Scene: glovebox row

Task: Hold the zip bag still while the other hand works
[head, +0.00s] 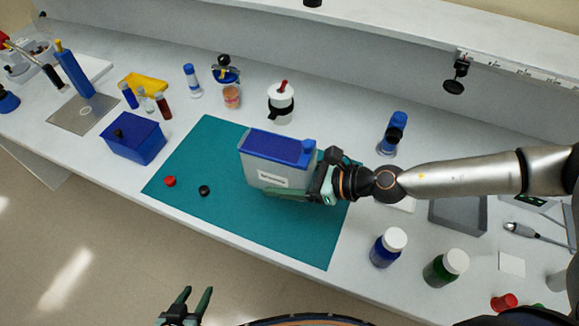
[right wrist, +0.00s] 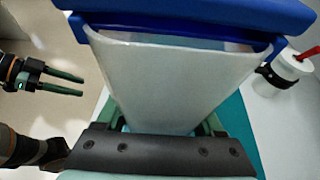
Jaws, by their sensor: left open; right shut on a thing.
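The zip bag (head: 262,173), a pale grey body with a blue top and a white label, stands upright on the teal mat (head: 225,218). My right gripper (head: 318,186) is shut on it at its right side, with a green finger along its near face. In the right wrist view the bag's pale wall and blue top (right wrist: 175,80) fill the middle, and the fingertips are largely hidden. My left gripper (head: 190,303) is open and empty at the bottom of the head view, over the floor, away from the bag. It also shows in the right wrist view (right wrist: 65,82).
A red cap (head: 169,181) and a black cap (head: 204,190) lie on the mat left of the bag. A blue box (head: 135,142) stands left of the mat. White-capped bottles (head: 388,247) stand right of it. A white pot (head: 281,100) stands behind.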

